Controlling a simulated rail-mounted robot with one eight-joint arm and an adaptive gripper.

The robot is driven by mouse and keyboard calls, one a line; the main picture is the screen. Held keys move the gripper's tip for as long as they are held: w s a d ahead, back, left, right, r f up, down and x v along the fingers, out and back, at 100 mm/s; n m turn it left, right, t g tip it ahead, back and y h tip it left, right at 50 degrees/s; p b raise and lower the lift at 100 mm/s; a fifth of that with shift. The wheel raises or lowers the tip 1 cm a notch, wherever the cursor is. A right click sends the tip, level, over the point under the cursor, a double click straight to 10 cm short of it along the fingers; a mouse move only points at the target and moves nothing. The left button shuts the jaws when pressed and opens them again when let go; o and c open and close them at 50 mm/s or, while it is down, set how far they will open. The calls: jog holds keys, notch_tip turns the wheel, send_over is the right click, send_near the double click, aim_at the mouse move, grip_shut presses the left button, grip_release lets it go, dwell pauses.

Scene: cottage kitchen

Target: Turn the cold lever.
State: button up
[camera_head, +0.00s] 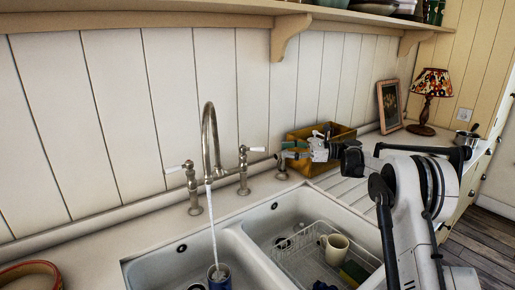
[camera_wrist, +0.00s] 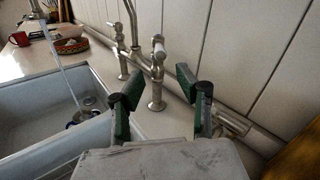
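The bridge tap (camera_head: 210,130) has a tall curved spout, with water running from it into the left basin. It has two levers with white handles: a left lever (camera_head: 180,167) and a right lever (camera_head: 256,149). No hot or cold marking is readable. My gripper (camera_head: 284,152) is open and empty, just right of the right lever, with a small gap between them. In the wrist view the right lever (camera_wrist: 158,50) stands ahead, between the directions of my two spread fingers (camera_wrist: 160,98). The left lever (camera_wrist: 114,24) is farther off there.
A blue mug (camera_head: 220,278) is under the stream. The right basin holds a wire rack (camera_head: 300,262) with a cream mug (camera_head: 335,248). A wooden box (camera_head: 310,168) stands behind my gripper, near the wall. A shelf (camera_head: 200,14) runs above; a lamp (camera_head: 430,90) stands far right.

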aim_at(252, 148)
jog(key=a, duration=1.3)
jog(key=shift+a+p, duration=0.35)
jog(key=shift+p, duration=0.05)
jog(key=shift+c, duration=0.3)
grip_shut()
